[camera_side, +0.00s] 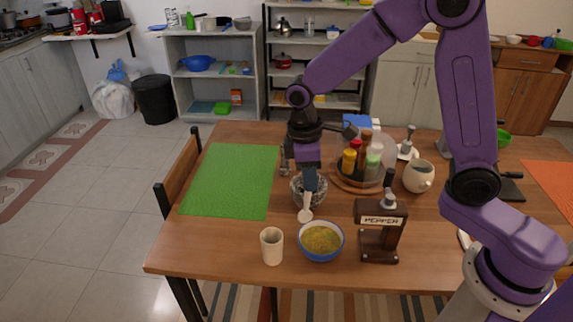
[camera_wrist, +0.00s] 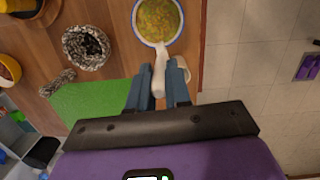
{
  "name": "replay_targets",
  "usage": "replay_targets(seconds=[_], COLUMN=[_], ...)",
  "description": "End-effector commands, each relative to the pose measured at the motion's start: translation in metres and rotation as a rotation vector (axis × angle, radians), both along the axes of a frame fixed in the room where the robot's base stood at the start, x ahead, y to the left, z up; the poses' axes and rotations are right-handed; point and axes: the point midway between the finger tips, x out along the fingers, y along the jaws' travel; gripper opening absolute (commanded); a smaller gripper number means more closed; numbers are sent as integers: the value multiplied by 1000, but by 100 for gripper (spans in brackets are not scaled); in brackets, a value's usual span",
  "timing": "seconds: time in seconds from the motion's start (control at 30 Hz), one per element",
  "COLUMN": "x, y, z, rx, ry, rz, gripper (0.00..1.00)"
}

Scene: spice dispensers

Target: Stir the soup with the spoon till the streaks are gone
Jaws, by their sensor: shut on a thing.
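The soup bowl (camera_side: 321,257) is blue outside with a pale rim, near the table's front edge. The soup (camera_side: 321,239) is yellow-green; in the wrist view the soup (camera_wrist: 158,17) looks mottled with greenish and orange patches. My gripper (camera_side: 309,192) points down behind the bowl and is shut on a pale spoon (camera_side: 305,214). In the wrist view the spoon (camera_wrist: 160,66) stands between the fingers of my gripper (camera_wrist: 159,88), its far end close to the bowl's rim (camera_wrist: 137,30). The spoon looks outside the soup; whether it touches the rim is unclear.
A beige cup (camera_side: 271,247) stands left of the bowl, a pepper dispenser (camera_side: 381,232) right of it. A patterned grey bowl (camera_side: 298,194) is behind. A carousel of bottles (camera_side: 362,163) and a white mug (camera_side: 419,176) stand further back. The green mat (camera_side: 230,180) is bare.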

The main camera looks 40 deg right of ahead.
Motion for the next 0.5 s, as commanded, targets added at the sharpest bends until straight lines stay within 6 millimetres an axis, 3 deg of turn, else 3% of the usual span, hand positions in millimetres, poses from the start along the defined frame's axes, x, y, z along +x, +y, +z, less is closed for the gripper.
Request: replay_targets(seconds=[0.2, 0.5], x=[-20, -23], y=[-29, -33], z=[-24, -40], rx=[-31, -36], ry=[47, 55], rz=[1, 4], gripper=[0, 0])
